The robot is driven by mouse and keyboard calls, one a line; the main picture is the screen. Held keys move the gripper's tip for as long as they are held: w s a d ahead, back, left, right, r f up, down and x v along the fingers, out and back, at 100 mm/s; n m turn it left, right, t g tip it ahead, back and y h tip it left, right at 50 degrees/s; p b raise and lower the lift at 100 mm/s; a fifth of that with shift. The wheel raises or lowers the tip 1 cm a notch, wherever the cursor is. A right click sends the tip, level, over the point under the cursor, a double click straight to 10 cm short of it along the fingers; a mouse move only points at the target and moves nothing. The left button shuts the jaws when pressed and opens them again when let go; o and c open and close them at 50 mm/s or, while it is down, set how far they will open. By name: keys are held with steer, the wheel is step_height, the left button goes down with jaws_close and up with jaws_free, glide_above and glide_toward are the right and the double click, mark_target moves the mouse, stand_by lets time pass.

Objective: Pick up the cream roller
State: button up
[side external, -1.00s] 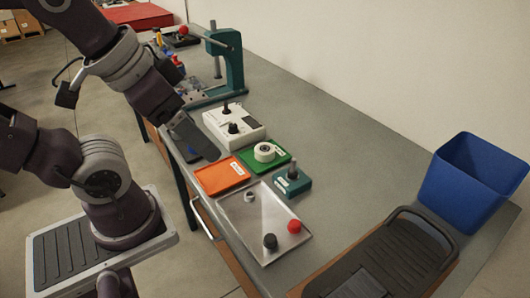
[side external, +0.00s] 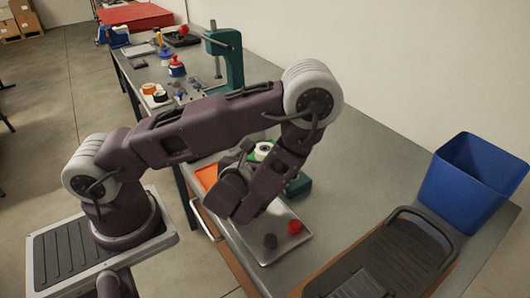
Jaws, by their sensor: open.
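A cream-white roll (side external: 263,148), which looks like the cream roller, lies on the green tray (side external: 274,161) in the side external view. My arm partly covers both. The end of my arm with my gripper (side external: 236,170) is over the orange and metal trays, to the lower left of the roll in the picture. The gripper is open, and its fingers are hard to make out against my wrist. I see nothing held. The gap between gripper and roll cannot be judged well.
An orange tray (side external: 207,175) is partly hidden. A green press (side external: 232,58) stands behind. A blue bin (side external: 478,180) and a black slatted panel (side external: 390,255) are at right.

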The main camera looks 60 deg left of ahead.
mark_target(263, 152)
steer(key=x, duration=0.7)
steer(key=shift+d+f, duration=0.15)
steer(key=shift+d, duration=0.05)
steer(key=c, duration=1.5)
